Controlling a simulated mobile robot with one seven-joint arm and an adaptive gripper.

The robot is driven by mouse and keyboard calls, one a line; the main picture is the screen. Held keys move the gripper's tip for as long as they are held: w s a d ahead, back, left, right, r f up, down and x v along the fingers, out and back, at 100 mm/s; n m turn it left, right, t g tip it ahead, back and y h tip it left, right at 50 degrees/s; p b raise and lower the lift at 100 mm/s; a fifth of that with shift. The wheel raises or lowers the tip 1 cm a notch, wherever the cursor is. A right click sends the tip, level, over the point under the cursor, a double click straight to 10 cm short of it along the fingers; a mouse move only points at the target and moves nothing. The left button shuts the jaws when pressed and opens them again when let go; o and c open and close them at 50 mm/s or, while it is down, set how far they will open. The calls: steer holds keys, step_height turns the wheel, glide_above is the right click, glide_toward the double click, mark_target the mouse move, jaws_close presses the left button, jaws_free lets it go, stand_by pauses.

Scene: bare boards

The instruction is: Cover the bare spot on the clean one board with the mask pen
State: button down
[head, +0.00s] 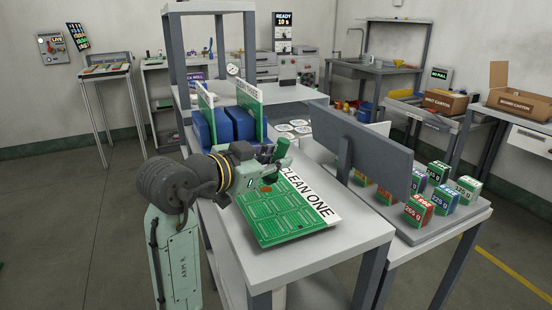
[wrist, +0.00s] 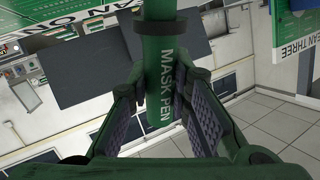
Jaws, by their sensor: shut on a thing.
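The green clean one board (head: 285,222) lies flat on the white bench, its white label strip along the right edge. An orange-brown round spot (head: 266,188) shows near its far left corner, just below my gripper. My gripper (head: 268,160) is shut on the green mask pen (head: 270,152), above the board's far end. In the wrist view the mask pen (wrist: 162,75) sits between both fingers of my gripper (wrist: 160,95), its lettering facing the camera. The pen's tip cannot be made out, so I cannot tell whether it touches the board.
Blue racks (head: 230,126) with upright boards stand behind my gripper. A grey panel (head: 365,145) stands along the bench's right side. Several labelled boxes (head: 418,210) sit on the lower table beyond it. The bench's near right corner (head: 345,240) is clear.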

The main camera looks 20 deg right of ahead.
steer(key=shift+f+b, duration=0.5)
steer(key=shift+f, duration=0.35)
stand_by(1.3)
steer(key=shift+r+p, duration=2.85)
steer(key=shift+r, duration=0.7)
